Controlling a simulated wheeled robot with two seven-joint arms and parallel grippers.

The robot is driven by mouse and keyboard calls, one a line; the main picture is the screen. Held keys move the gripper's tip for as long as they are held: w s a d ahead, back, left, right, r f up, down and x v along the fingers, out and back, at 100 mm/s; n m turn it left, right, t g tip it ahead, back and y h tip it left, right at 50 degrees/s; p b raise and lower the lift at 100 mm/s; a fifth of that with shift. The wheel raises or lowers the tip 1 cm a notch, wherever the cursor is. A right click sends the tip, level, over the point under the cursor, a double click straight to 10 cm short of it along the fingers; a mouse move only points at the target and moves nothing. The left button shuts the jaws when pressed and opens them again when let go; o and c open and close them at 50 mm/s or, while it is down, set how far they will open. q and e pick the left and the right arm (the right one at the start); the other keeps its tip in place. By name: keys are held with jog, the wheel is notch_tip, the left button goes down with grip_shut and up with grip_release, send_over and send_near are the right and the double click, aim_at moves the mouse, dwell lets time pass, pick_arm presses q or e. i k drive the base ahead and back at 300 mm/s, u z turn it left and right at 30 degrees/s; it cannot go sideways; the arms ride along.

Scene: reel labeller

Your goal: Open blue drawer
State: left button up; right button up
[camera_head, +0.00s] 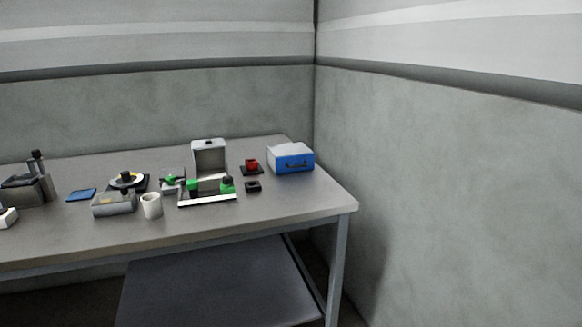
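A small box with a white top and a blue drawer (294,164) stands near the right end of the table. The blue front has a dark handle (296,165) and looks flush with the box, so the drawer appears shut. Neither of my grippers is in the head view.
The grey table (290,205) has bare room in front of the box. A red item on a dark base (251,167) and a small black block (253,186) stand left of it. Further left are an open-lidded device (209,159), a white cup (151,206) and a grey container (113,205).

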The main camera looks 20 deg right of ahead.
aim_at(285, 165)
jog(key=u, duration=0.15)
jog(key=i, duration=1.1)
jog(key=z, duration=0.85)
jog(key=i, duration=0.6)
jog(key=z, duration=0.5)
jog(key=k, duration=0.3)
jog(key=u, duration=1.1)
jog(key=i, duration=0.15)
jog(key=z, duration=0.75)
